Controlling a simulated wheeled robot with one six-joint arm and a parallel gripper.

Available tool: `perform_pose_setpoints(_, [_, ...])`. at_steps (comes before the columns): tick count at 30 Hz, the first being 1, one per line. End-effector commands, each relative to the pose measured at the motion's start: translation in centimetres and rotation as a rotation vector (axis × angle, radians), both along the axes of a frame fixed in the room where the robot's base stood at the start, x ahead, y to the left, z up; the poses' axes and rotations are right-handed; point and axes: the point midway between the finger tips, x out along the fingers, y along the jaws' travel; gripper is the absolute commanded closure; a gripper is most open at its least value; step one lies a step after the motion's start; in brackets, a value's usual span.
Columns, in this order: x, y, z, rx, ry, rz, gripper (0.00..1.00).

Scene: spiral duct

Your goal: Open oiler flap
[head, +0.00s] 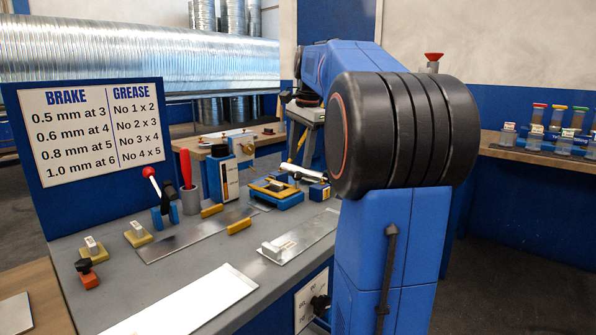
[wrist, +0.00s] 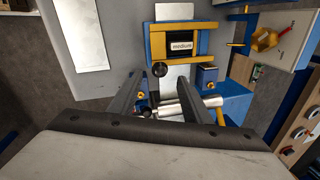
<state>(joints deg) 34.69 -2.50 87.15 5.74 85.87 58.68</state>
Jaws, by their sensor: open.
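My gripper (wrist: 160,80) is open in the wrist view, its two dark fingers apart with nothing held between the tips. Between and below the fingers is a silver cylinder (wrist: 203,105) beside a blue body (wrist: 236,98). In the head view a silver cylinder (head: 303,172) lies by a small blue box (head: 319,191). I cannot tell for sure which part is the oiler flap, or whether it is open. A yellow-framed blue fixture marked "medium" (wrist: 183,27) lies beyond the fingertips, with a black knob (wrist: 160,69) near its lower left. The fingers hide part of the cylinder area.
The bench (head: 120,290) also bears a white sheet (head: 185,305), metal plates (head: 195,238), a red-handled tool (head: 186,168) and small yellow blocks (head: 91,250). A blue sign board (head: 88,185) stands at the left. Coloured-cap jars (head: 557,118) stand at the right.

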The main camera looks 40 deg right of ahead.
Motion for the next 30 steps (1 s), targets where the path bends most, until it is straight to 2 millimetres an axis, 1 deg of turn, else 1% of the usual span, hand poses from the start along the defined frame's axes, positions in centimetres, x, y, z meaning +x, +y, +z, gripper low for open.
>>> perform_pose_setpoints(1, [0.1,0.0,-0.9,0.002,0.003,0.0,0.56])
perform_pose_setpoints(3, [0.4,0.0,-2.0,0.001,0.002,0.0,0.56])
perform_pose_setpoints(9, [0.9,0.0,-4.4,0.001,0.001,0.001,0.56])
perform_pose_setpoints(15, [1.1,0.0,-5.4,0.001,0.001,0.001,0.56])
perform_pose_setpoints(23, [1.1,0.0,-5.5,0.0,0.0,0.001,0.56])
perform_pose_setpoints(26, [1.1,0.0,-5.5,0.0,0.0,0.001,0.77])
perform_pose_setpoints(27, [1.1,0.0,-5.5,0.0,0.0,0.001,0.87])
perform_pose_setpoints(28, [1.1,0.0,-5.5,0.0,0.0,0.0,0.94])
perform_pose_setpoints(29, [1.1,0.0,-5.5,0.0,0.0,0.0,1.0])
perform_pose_setpoints(30, [1.1,0.0,-5.5,0.0,0.0,0.0,1.0])
